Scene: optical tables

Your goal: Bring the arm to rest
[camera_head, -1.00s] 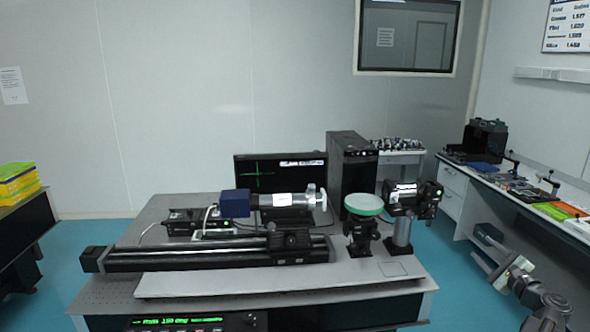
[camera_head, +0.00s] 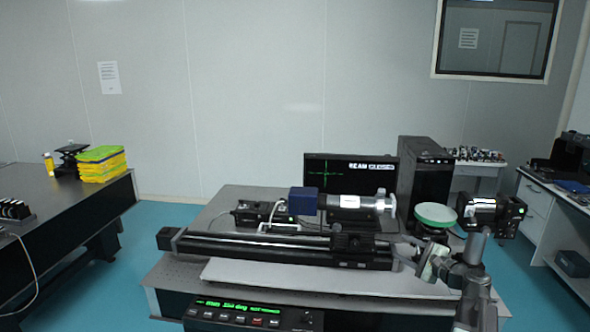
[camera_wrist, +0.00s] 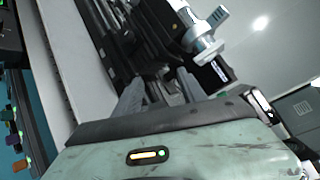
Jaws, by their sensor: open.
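My gripper (camera_head: 414,258) is in front of the right part of the middle optical table, near the green-rimmed round disc (camera_head: 436,214). In the wrist view, the two fingers of my gripper (camera_wrist: 160,92) stand apart with nothing held between them. Beyond them in that view are the black rail and a silver cylinder part (camera_wrist: 200,38). My arm rises from the lower right in the head view and covers part of the table's right side.
A monitor (camera_head: 350,174) and a computer tower (camera_head: 424,176) stand behind. A left table (camera_head: 50,205) holds yellow-green boxes (camera_head: 101,164). Blue floor lies between.

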